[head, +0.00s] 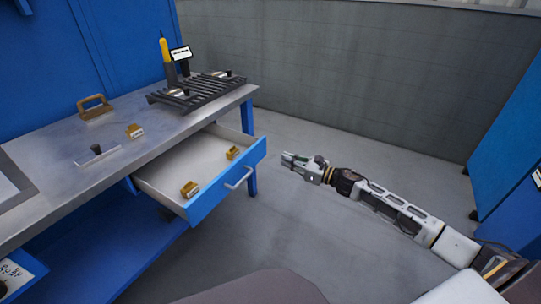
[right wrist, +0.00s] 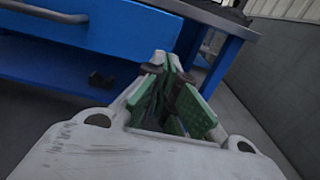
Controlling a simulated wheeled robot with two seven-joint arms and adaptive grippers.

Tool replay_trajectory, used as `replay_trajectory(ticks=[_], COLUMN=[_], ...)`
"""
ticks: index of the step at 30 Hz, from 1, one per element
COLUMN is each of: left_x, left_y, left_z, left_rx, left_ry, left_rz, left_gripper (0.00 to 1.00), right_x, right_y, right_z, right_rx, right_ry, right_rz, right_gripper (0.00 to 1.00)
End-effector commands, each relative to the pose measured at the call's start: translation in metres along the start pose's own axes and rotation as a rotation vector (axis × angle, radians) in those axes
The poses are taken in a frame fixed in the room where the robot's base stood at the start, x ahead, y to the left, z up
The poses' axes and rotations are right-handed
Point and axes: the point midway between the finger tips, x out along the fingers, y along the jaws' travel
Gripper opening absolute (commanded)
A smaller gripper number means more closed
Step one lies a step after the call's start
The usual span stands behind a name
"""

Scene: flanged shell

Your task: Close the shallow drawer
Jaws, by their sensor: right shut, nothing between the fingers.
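The shallow drawer (head: 165,172) is blue-fronted with a pale inside and stands pulled out from under the workbench in the head view. Its curved light handle (head: 238,178) is on the front. Two small brass-coloured blocks, one nearer (head: 190,189) and one farther (head: 233,152), lie in it. My right gripper (head: 287,157) is shut and empty, in the air to the right of the drawer front and apart from it. In the right wrist view the shut fingers (right wrist: 172,95) show, with part of the blue drawer front (right wrist: 130,25) at the upper left. My left gripper is not in view.
A blue bench leg (head: 251,180) stands behind the drawer's right end. Grey floor is clear around my right arm.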

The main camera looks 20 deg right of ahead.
Motion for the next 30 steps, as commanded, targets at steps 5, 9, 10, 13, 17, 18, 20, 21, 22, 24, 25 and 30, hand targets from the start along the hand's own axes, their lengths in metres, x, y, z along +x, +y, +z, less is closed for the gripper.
replay_trajectory(ticks=[5,9,10,13,17,18,20,21,22,24,25,30], left_x=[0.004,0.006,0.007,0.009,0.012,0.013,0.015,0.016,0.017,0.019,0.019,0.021], left_y=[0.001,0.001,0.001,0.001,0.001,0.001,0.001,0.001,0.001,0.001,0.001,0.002], left_z=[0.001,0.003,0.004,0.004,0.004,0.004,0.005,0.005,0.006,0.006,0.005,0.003], left_rx=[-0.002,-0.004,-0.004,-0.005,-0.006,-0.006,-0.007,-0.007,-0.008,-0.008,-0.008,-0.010], left_ry=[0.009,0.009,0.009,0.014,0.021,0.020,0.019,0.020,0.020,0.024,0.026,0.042], left_rz=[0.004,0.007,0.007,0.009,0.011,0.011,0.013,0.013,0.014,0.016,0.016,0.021], left_gripper=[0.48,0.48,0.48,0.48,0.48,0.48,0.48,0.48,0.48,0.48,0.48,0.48], right_x=[0.011,0.018,0.020,0.026,0.033,0.035,0.039,0.041,0.043,0.047,0.049,0.058], right_y=[0.000,0.000,0.000,0.000,0.000,0.000,0.000,0.000,0.000,0.000,-0.001,0.000], right_z=[0.001,0.000,0.000,0.000,0.001,0.000,0.001,0.001,0.000,0.001,0.001,0.001], right_rx=[-0.002,-0.001,-0.001,-0.001,-0.002,-0.002,-0.002,-0.002,-0.001,-0.001,-0.002,-0.002], right_ry=[-0.001,-0.001,-0.001,-0.001,-0.001,-0.001,-0.002,-0.002,-0.001,-0.002,-0.002,-0.001], right_rz=[-0.001,0.000,0.000,0.000,0.000,0.000,-0.001,-0.001,0.000,-0.001,-0.001,0.000], right_gripper=[0.00,0.00,0.00,0.00,0.00,0.00,0.00,0.00,0.00,0.00,0.00,0.00])
